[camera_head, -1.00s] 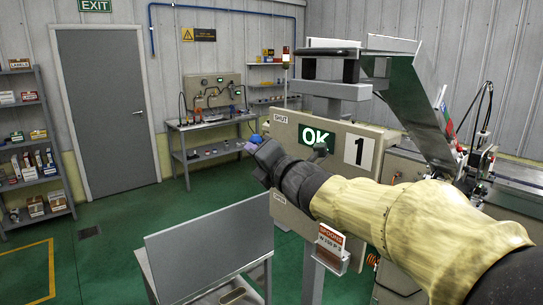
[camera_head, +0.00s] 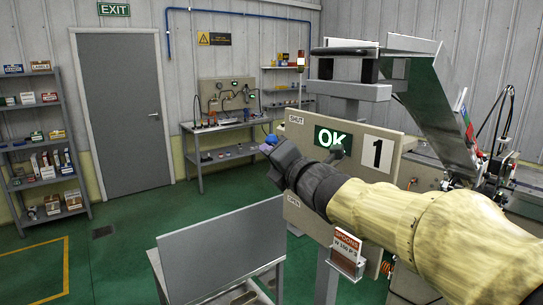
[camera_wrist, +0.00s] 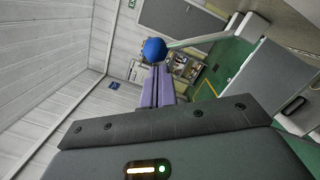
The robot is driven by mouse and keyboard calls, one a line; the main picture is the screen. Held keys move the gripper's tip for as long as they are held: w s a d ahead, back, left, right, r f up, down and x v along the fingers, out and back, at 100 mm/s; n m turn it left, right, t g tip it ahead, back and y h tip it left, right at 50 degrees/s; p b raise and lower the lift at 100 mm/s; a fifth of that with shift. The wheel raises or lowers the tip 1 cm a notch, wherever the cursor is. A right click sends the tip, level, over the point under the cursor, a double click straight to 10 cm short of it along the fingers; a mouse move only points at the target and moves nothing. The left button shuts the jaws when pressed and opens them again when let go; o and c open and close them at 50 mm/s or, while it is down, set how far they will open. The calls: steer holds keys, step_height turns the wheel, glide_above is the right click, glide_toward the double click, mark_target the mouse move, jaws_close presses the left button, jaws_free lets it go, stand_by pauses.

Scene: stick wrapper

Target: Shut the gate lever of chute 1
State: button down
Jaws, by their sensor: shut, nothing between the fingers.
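The chute 1 panel (camera_head: 300,143) carries the number 1 sign (camera_head: 377,153), a green OK display (camera_head: 329,138), a SHUT label at the top and a lower label that looks like OPEN. In the wrist view, the gate lever shows as a blue ball knob (camera_wrist: 154,49) on a pale rod (camera_wrist: 200,41) running right. My gripper's purple fingers (camera_wrist: 154,88) are shut and empty, with their tips right by the knob. I cannot tell whether they touch it. In the head view, my gripper (camera_head: 267,147) is at the panel's left edge; my arm hides much of the panel.
A SPOONS tag (camera_head: 347,245) is on a post nearby. A metal chute (camera_head: 438,110) slopes at the upper right. Green floor (camera_head: 130,205) is open to the left.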

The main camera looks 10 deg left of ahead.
steer(key=s+d+f+b, duration=0.2)
steer(key=s+d+b, duration=0.3)
steer(key=s, duration=0.4)
steer(key=shift+s+d, duration=0.2)
steer(key=shift+s, duration=0.15)
steer(key=shift+a+f, duration=0.1)
